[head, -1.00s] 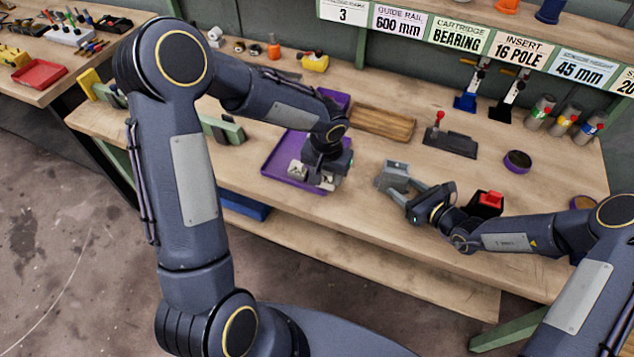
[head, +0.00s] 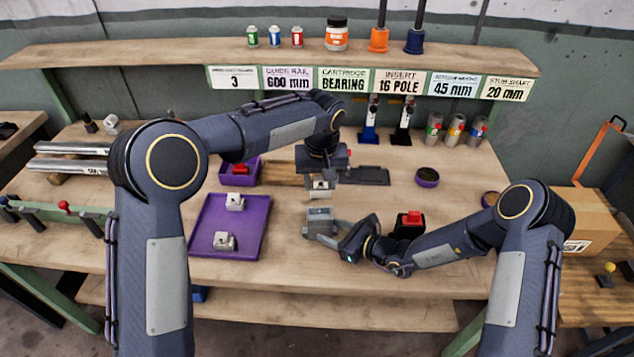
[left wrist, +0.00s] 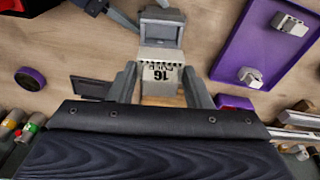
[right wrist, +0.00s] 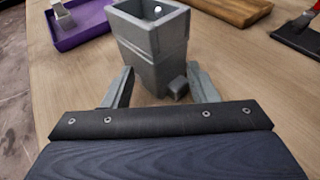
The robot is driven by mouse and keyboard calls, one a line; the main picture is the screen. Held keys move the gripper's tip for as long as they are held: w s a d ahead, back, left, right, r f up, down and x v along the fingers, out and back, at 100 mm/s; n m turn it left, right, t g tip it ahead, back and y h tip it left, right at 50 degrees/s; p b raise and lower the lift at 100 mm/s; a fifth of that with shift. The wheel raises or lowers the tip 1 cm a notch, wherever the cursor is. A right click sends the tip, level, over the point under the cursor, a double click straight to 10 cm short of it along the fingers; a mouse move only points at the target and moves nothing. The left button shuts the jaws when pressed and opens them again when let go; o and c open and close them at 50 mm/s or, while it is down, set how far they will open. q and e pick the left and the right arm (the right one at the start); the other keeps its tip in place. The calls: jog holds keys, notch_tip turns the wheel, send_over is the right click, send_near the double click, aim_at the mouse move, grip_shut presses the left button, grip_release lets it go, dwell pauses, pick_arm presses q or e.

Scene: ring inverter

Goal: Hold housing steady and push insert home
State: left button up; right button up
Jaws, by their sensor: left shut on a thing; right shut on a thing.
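The grey housing (head: 319,217) stands on the bench with its open top up. My right gripper (head: 324,234) is shut on its lower part, with one finger on each side in the right wrist view (right wrist: 160,88). My left gripper (head: 320,176) is shut on a pale insert (head: 320,187) marked 16, which shows between the fingers in the left wrist view (left wrist: 161,72). The insert is above and behind the housing in the head view. In the right wrist view the housing's mouth (right wrist: 152,10) shows no insert in it.
A purple tray (head: 252,226) with two more inserts lies to the left. A black block with a red top (head: 410,222) stands close to my right gripper. Behind are a wooden tray (head: 283,172), a dark plate (head: 370,176) and a round purple dish (head: 427,177).

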aim_at(320, 189)
pick_arm(q)
jog(key=shift+f, duration=2.95)
jog(key=shift+a+f, duration=0.1)
jog(key=shift+f, duration=1.3)
jog(key=o, duration=1.1)
jog(key=shift+c, duration=0.2)
jog(key=r, duration=0.4)
jog(key=s+r, duration=0.1)
jog(key=r, duration=0.7)
jog(key=shift+s, duration=0.3)
jog(key=shift+c, duration=0.3)
